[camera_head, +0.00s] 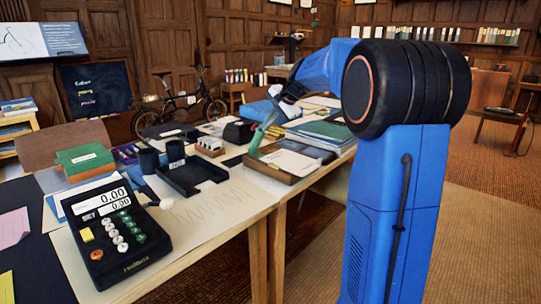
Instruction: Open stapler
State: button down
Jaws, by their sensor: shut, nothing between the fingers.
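My blue arm reaches from the right over the far desk, and my gripper (273,112) is at its end, pointing down and left. The gripper is small in the view and looks shut and empty. A slim green object (257,140) stands tilted just below the gripper tips, above the near-left edge of a wooden tray. It may be the stapler, but it is too small to tell. Whether the gripper touches it, or whether it is open, I cannot make out.
The wooden tray (287,159) holds papers, with green books (325,131) beside it. A dark dispenser-like object (239,131) stands left of the gripper. A black tray (192,176), dark cups and a calculator (115,234) occupy the nearer desk.

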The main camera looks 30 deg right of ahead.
jog(key=shift+w+r, duration=0.1)
jog(key=shift+w+a+r, duration=0.25)
jog(key=shift+w+r, duration=0.25)
jog(key=shift+w, duration=0.2)
jog(key=shift+w+a, duration=0.1)
jog(key=shift+w, duration=0.1)
jog(key=shift+w+a+r, duration=0.25)
jog(key=shift+w+r, duration=0.1)
jog(key=shift+w, duration=0.35)
